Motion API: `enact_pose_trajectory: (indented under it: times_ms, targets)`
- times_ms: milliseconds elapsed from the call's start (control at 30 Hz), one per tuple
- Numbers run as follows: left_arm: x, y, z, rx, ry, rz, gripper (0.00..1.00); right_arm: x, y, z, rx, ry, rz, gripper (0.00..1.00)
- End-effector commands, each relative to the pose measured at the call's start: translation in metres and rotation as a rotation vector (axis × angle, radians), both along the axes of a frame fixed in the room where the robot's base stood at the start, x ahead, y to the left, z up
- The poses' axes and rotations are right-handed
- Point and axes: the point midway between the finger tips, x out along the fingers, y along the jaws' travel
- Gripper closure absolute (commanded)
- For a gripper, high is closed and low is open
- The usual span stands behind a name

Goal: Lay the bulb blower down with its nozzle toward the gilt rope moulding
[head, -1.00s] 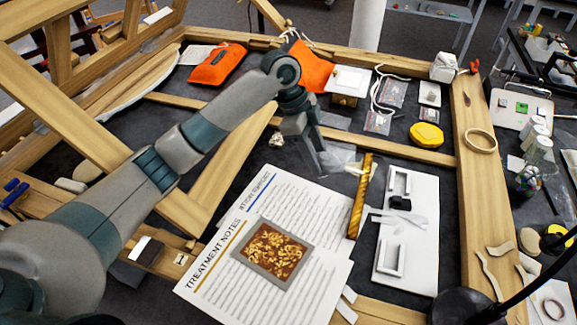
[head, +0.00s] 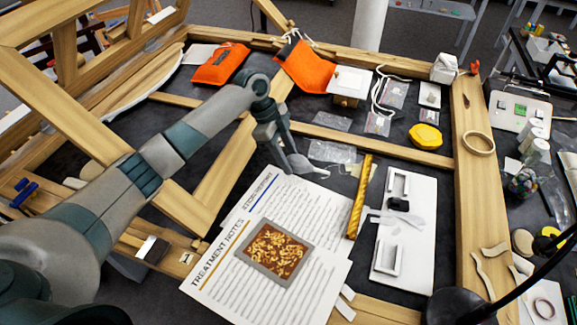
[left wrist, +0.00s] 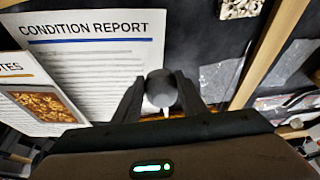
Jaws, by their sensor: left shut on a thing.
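My left gripper (head: 284,155) is shut on the grey bulb blower (left wrist: 161,88) and holds it near the top edge of the printed sheets. In the left wrist view its rounded grey end sits between the two dark fingers, with a small pale tip below it. In the head view the fingers and blower blend together, so I cannot tell exactly which way the nozzle points. The gilt rope moulding (head: 359,200) is a gold twisted strip lying right of the sheets, apart from the gripper. My right gripper is not in view.
The treatment notes (head: 215,277) carry a framed gilt fragment (head: 273,252). A white board (head: 405,240) with white brackets lies right of the moulding. Clear plastic bags (head: 332,151) lie behind it. Wooden frame bars (head: 375,143) cross the dark table.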

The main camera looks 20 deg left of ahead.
Motion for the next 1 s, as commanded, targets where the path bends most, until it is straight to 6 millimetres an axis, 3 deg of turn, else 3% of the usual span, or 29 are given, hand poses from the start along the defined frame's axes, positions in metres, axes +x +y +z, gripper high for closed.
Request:
enact_pose_trajectory:
  times_ms: [367, 800, 833, 867, 900, 1000]
  targets:
    - [-0.001, 0.0, -0.036, 0.0, 0.003, 0.001, 0.84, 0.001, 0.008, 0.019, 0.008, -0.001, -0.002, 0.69]
    - [-0.001, 0.0, -0.043, 0.0, 0.001, 0.001, 0.84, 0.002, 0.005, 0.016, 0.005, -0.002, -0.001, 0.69]
    - [0.0, 0.0, -0.042, 0.001, 0.0, 0.0, 0.55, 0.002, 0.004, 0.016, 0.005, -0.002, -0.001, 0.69]
    - [0.0, 0.0, -0.041, 0.001, 0.001, 0.0, 0.48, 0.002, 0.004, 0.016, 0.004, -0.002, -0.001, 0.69]
    - [-0.001, 0.0, -0.041, 0.001, 0.001, 0.0, 0.43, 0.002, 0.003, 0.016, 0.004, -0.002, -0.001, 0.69]
    - [-0.001, 0.0, -0.041, 0.001, 0.001, 0.0, 0.43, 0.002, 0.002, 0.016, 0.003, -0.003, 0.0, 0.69]
